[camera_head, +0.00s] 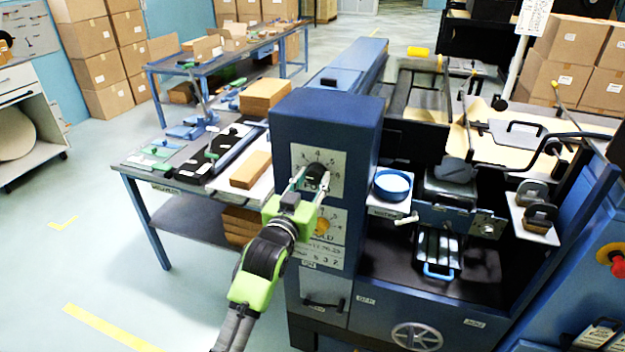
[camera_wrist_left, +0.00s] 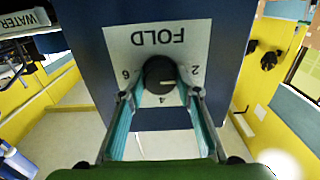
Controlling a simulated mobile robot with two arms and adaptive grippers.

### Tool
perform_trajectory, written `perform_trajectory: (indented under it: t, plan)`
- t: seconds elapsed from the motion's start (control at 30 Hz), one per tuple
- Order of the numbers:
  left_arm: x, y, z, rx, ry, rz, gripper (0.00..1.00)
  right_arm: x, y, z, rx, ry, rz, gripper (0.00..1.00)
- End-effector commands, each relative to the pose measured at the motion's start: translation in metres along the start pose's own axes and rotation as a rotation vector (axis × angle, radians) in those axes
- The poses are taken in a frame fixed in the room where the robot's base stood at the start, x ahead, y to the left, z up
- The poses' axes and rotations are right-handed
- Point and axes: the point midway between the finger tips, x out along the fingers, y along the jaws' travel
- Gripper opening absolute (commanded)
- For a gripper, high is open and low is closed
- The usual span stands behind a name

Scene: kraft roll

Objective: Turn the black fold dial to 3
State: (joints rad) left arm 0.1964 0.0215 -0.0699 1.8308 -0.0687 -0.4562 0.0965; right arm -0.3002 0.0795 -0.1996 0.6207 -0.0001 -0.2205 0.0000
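The black fold dial (camera_head: 317,176) is on a white number plate on the front of the blue machine cabinet. In the left wrist view the dial (camera_wrist_left: 160,73) appears upside down under the word FOLD, with 6, 4 and 2 legible around it. Its pale mark points right in that view, roughly toward the 2 side; the exact setting is hard to read. My left gripper (camera_head: 312,180) faces the plate with one finger on each side of the dial. My right gripper is not in view.
Below the fold plate are a second plate with a yellow part (camera_head: 322,225) and a drawer-like handle (camera_head: 323,302). A blue-rimmed bowl (camera_head: 392,184) stands right of the cabinet. A blue workbench (camera_head: 150,170) with boxes and tools is on the left. The floor at front left is clear.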

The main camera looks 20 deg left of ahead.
Motion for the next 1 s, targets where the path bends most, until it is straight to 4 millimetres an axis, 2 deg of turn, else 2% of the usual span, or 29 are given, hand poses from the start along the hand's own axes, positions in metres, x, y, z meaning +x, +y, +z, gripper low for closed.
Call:
perform_trajectory:
  t: [0.37, 1.0]
  plan:
    - [0.000, 0.000, -0.001, 0.086, -0.002, 0.000, 0.09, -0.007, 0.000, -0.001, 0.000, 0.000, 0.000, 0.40]
    - [0.000, 0.000, -0.001, 0.586, -0.001, 0.001, 0.09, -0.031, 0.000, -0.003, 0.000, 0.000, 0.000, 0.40]
